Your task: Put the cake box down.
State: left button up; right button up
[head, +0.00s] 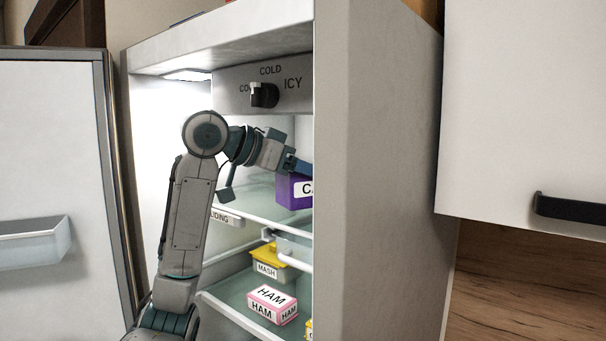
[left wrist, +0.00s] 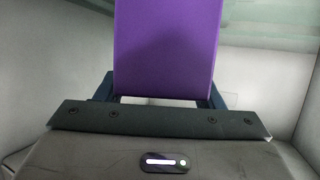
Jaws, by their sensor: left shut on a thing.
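The cake box (head: 294,191) is purple with a white label that starts with "CA". In the head view its right part is hidden behind the fridge's side wall. My left gripper (head: 293,165) reaches into the open fridge and is shut on the box, near the upper shelf (head: 260,203). I cannot tell whether the box touches the shelf. In the left wrist view the purple box (left wrist: 166,48) fills the space between the two fingers of the gripper (left wrist: 163,92). My right gripper is not in view.
A lower shelf (head: 232,303) holds a pink and white ham box (head: 272,305) and a yellow-lidded mash tub (head: 268,266). A temperature knob (head: 264,95) is above. The fridge door (head: 55,150) stands open at left. A white cupboard (head: 520,110) is at right.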

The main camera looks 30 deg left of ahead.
pick_arm(q)
notch_tip(320, 180, down, 2)
jog(key=shift+a+f+p, duration=0.1)
jog(key=shift+a+p, duration=0.05)
jog(key=shift+p, duration=0.15)
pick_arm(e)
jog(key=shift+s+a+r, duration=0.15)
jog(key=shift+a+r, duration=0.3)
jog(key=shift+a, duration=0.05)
pick_arm(q)
jog(key=shift+f, duration=0.1)
jog(key=shift+f, duration=0.15)
jog(key=o, duration=1.3)
jog(key=shift+c, duration=0.2)
jog(key=shift+s, duration=0.1)
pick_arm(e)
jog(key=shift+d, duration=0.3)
pick_arm(q)
jog(key=shift+r, duration=0.2)
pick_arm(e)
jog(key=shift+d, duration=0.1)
